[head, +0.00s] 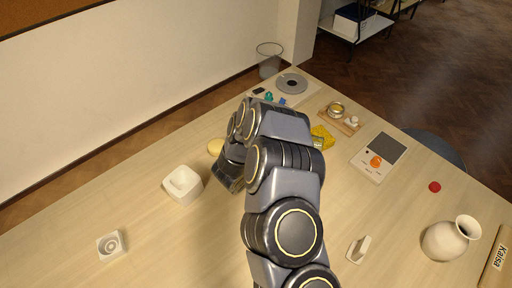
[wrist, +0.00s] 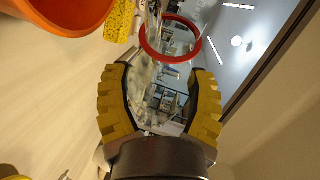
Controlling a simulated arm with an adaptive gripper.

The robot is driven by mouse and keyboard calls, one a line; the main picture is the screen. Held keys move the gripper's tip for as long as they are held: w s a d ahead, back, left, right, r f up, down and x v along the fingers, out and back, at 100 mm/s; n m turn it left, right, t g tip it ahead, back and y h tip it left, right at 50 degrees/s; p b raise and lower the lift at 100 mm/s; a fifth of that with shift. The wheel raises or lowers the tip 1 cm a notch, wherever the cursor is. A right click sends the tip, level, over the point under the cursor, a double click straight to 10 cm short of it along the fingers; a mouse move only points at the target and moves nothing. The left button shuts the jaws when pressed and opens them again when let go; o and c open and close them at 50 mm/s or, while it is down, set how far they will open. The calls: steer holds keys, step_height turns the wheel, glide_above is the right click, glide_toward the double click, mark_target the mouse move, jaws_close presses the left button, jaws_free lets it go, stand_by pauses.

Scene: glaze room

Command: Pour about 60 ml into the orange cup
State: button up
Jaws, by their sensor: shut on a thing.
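My gripper (wrist: 161,100) shows in the wrist view with its two yellow ribbed fingers shut on a clear vessel (wrist: 160,75) that has a red ring rim (wrist: 142,45). The vessel appears tilted. I cannot make out its liquid level or whether anything flows from it. The orange cup (wrist: 65,12) is close by at the upper left of the wrist view, cut by the frame edge; its inside is not readable. In the head view my arm hides the vessel and the cup.
In the head view a yellow sponge (head: 322,133) lies just right of my arm. A scale (head: 368,172) with a small orange thing, and a cream vase (head: 443,242), stand further right.

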steer(key=shift+r+n+h+p, duration=0.3)
steer(key=shift+r+n+p, duration=0.05)
steer(key=shift+r+n, duration=0.05)
stand_by(2.2)
steer(key=f+m+y, duration=0.1)
steer(key=d+f+m+y, duration=0.1)
steer(key=f+m, duration=0.1)
steer(key=shift+s+f+m, duration=0.15)
steer(key=shift+f+m, duration=0.1)
steer(key=shift+m, duration=0.05)
steer(key=shift+a+y, duration=0.1)
steer(key=shift+y, duration=0.2)
steer(key=shift+m, duration=0.3)
stand_by(1.3)
